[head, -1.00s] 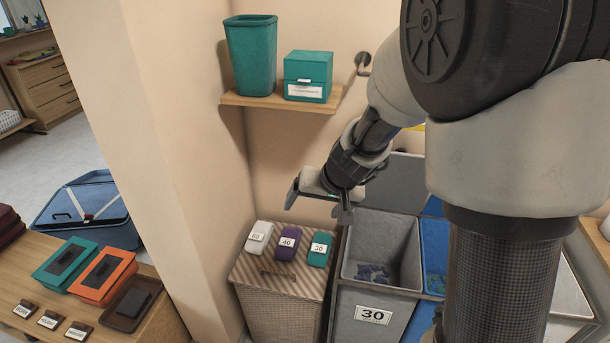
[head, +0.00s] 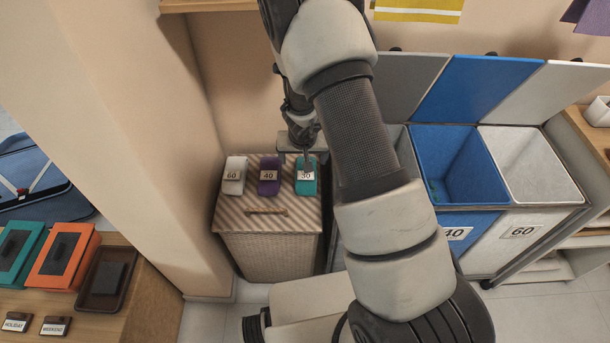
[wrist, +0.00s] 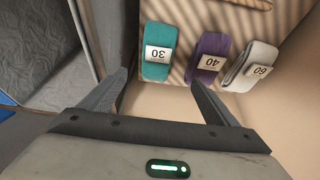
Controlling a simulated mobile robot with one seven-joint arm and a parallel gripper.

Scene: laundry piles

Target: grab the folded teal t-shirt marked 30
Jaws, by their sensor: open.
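The folded teal t-shirt marked 30 (head: 306,187) lies at the right end of a row on the lid of a striped hamper (head: 270,214). In the wrist view the teal t-shirt (wrist: 157,52) shows upside down, just beyond my fingertips and between their lines. My gripper (wrist: 158,82) is open and empty, with its two fingers apart. In the head view my gripper (head: 294,155) is over the back edge of the hamper, close to the teal t-shirt, and my arm hides part of it. Whether a finger touches the shirt cannot be told.
A purple folded shirt marked 40 (head: 269,177) sits beside the teal one, and a white one marked 60 (head: 233,176) beyond it. A blue bin marked 40 (head: 455,212) and a white bin marked 60 (head: 521,226) stand to the right. A wall is behind.

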